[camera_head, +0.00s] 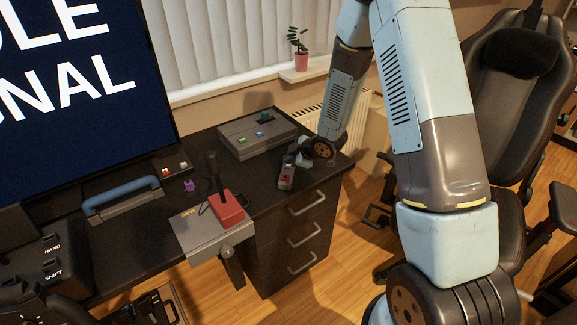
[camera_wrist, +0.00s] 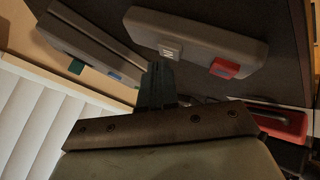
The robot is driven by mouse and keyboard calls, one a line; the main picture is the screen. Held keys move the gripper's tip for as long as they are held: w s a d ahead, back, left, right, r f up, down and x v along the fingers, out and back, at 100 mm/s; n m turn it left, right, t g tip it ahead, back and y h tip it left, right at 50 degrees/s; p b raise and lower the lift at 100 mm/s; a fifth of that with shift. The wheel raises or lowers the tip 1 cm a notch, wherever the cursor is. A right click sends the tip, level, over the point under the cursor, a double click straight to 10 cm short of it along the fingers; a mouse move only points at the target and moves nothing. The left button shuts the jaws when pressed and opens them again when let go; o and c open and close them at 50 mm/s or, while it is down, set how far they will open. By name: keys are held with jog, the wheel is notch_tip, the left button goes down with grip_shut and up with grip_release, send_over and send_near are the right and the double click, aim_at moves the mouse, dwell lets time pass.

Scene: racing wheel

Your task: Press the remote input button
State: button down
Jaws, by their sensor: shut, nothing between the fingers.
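The remote (camera_head: 286,178) is a small grey block with a red button, lying near the right edge of the black desk. In the wrist view the remote (camera_wrist: 200,35) shows a red button (camera_wrist: 224,68) and a pale square button (camera_wrist: 170,51) with dark marks. My gripper (camera_head: 291,158) is at the remote's far end in the head view. In the wrist view my gripper's dark fingers (camera_wrist: 158,70) are together and empty, with their tips close to the pale button. I cannot tell whether they touch it. The fingers hide nothing of the red button.
A grey console (camera_head: 258,134) with green and blue buttons stands behind the remote. A joystick (camera_head: 228,208) on a red base sits in front, left of the drawers (camera_head: 300,235). A plant (camera_head: 299,50) stands on the sill. A chair (camera_head: 515,110) is at the right.

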jog(key=shift+f, duration=0.4)
dwell(0.5)
jog(key=shift+r, duration=0.85)
jog(key=shift+r, duration=2.5)
dwell(1.0)
jog(key=shift+r, duration=1.85)
jog(key=shift+f, duration=4.45)
